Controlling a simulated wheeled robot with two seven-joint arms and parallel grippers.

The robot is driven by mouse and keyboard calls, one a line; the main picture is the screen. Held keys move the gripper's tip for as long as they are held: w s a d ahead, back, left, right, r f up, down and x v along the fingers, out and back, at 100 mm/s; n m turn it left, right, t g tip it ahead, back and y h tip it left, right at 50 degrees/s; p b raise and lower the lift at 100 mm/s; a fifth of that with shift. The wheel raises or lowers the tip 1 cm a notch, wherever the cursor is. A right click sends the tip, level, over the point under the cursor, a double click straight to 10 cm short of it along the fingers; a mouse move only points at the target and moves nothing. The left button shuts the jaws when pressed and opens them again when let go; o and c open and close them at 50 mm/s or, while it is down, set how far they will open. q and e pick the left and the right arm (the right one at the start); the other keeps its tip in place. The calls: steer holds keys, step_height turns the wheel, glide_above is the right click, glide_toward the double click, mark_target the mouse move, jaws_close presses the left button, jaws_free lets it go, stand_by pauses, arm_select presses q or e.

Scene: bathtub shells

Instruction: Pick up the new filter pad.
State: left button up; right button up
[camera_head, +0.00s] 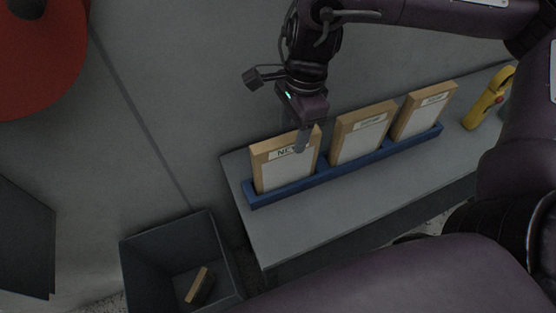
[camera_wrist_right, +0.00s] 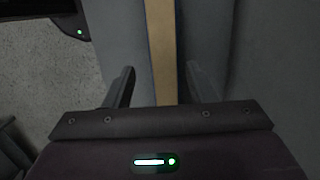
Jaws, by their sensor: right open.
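Three framed filter pads stand upright in a blue rack on a grey bench in the head view. The leftmost pad (camera_head: 284,174) has a label that begins with "N" and is partly covered by my right gripper; I take it as the new filter pad. The other two are the middle pad (camera_head: 362,139) and the right pad (camera_head: 424,112). My right gripper (camera_head: 301,142) is at the top of the leftmost pad. In the right wrist view my right gripper (camera_wrist_right: 160,85) is open, with the pad's tan edge (camera_wrist_right: 162,50) between its fingers. My left gripper is not in view.
The blue rack (camera_head: 260,199) runs along the grey bench (camera_head: 290,230). A dark bin (camera_head: 140,263) at the lower left holds a tan-edged pad (camera_head: 199,286). A yellow tool (camera_head: 487,99) lies at the bench's right end. A red round object (camera_head: 60,70) is at the upper left.

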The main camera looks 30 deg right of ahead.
mark_target(285, 151)
steer(key=shift+s+f, duration=0.3)
steer(key=shift+f, duration=0.25)
steer(key=shift+a+f, duration=0.15)
steer(key=shift+f, duration=0.2)
steer(key=shift+w+a+f+b, duration=0.15)
steer(key=shift+w+f, duration=0.05)
steer(key=shift+f, duration=0.65)
steer(key=shift+w+a+f+b, duration=0.2)
steer(key=shift+f, duration=0.7)
steer(key=shift+w+a+f+b, duration=0.15)
steer(key=shift+w+f, duration=0.05)
steer(key=shift+f, duration=0.65)
steer(key=shift+c, duration=0.3)
jaws_close()
